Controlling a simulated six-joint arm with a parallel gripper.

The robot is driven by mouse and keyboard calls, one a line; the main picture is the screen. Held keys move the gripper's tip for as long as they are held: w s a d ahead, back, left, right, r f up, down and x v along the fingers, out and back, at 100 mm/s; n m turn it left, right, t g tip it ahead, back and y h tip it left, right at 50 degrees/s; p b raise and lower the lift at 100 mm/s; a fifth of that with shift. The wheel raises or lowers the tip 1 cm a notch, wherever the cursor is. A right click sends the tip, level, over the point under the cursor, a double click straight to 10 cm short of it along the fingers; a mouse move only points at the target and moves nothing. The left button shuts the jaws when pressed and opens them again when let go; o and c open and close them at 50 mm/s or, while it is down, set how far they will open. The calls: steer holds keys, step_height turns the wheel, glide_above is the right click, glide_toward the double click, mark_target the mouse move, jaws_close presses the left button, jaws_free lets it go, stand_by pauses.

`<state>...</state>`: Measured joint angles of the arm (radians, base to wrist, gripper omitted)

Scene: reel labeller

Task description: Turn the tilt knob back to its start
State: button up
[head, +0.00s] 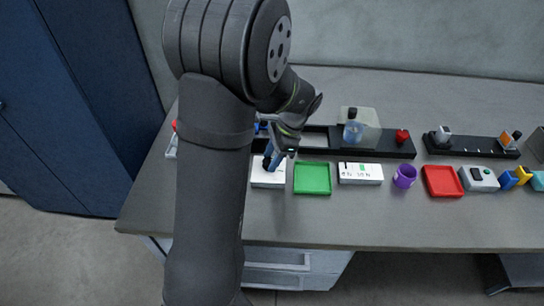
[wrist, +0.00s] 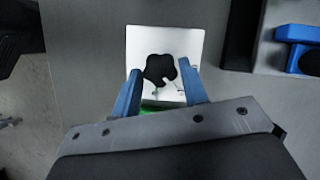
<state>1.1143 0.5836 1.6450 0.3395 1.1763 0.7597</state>
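The tilt knob is a black, lobed knob (wrist: 160,69) on a white plate (wrist: 190,40) in the wrist view. A small pale mark shows near its lower edge. My gripper (wrist: 160,68) is open, its blue fingers on either side of the knob with gaps visible. I cannot tell how far the fingertips reach down beside it. In the head view my gripper (head: 273,162) is over the white box (head: 268,181), pointing down, and hides most of the knob.
A green tray (head: 312,179) lies just right of the white box. Further right are a white box with printed marks (head: 360,174), a purple cup (head: 404,176) and a red tray (head: 442,182). A black rail (head: 400,149) runs behind. The table front is clear.

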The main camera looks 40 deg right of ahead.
steer(key=c, duration=0.5)
steer(key=shift+n, duration=0.3)
steer(key=n, duration=0.1)
steer(key=n+g, duration=0.1)
steer(key=n, duration=0.1)
steer(key=shift+w+d+n+g, duration=0.1)
steer(key=shift+w+n+g, duration=0.15)
steer(key=shift+n+g, duration=0.05)
steer(key=n+g, duration=0.1)
steer(key=n, duration=0.1)
steer(key=n+g, duration=0.1)
steer(key=n, duration=0.2)
steer(key=shift+w+n, duration=0.2)
steer(key=shift+n, duration=0.1)
steer(key=o, duration=1)
